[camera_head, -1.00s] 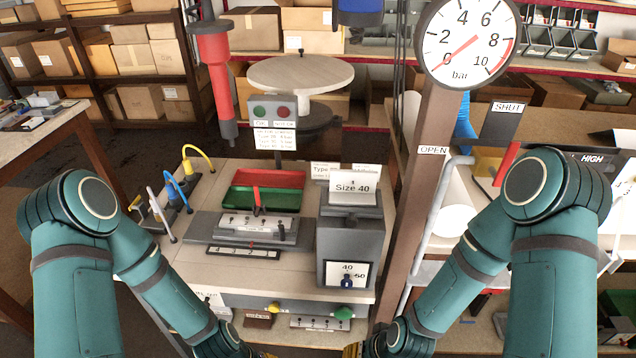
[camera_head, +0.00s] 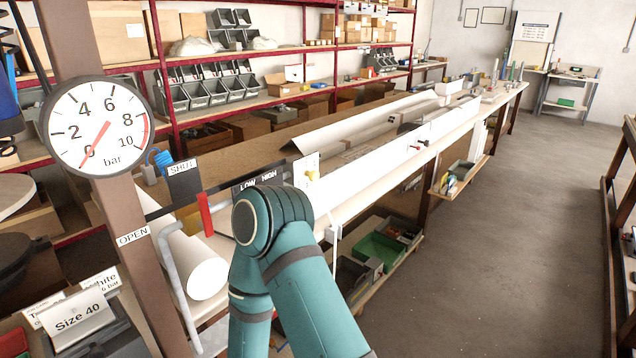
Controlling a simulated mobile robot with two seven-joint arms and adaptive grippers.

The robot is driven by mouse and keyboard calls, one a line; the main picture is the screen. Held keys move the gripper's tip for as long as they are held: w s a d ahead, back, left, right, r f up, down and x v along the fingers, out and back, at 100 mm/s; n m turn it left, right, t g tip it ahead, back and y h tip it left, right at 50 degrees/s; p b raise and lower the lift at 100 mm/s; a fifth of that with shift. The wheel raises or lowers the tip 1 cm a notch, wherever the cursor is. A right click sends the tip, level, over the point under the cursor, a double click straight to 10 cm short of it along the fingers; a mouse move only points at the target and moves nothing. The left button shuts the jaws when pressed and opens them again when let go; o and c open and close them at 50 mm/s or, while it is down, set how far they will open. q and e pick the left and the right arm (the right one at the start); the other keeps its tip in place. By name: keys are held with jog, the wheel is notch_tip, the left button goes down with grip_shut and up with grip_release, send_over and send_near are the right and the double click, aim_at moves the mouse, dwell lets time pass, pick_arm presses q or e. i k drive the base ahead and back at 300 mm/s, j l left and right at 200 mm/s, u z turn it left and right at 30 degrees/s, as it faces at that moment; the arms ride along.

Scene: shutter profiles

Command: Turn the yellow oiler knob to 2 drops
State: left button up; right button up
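A small yellow part (camera_head: 312,175) sits on a white plate beside the LOW/HIGH sign (camera_head: 258,186); it is too small to tell whether it is the oiler knob, and no drop scale can be read. The yellow knob at the front of the bench, visible a second ago, is outside the head view now. My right arm (camera_head: 290,230) rises in the lower middle, but its gripper is out of view. My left arm and gripper are not in view.
A pressure gauge (camera_head: 97,127) on a brown post reads near 0 bar. A red lever (camera_head: 206,214) stands between the SHUT (camera_head: 183,168) and OPEN (camera_head: 133,236) labels. A long profile bench (camera_head: 400,160) runs back right. Grey floor (camera_head: 490,230) is clear at right.

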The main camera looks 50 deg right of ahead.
aim_at(313, 176)
jog(key=z, duration=1.45)
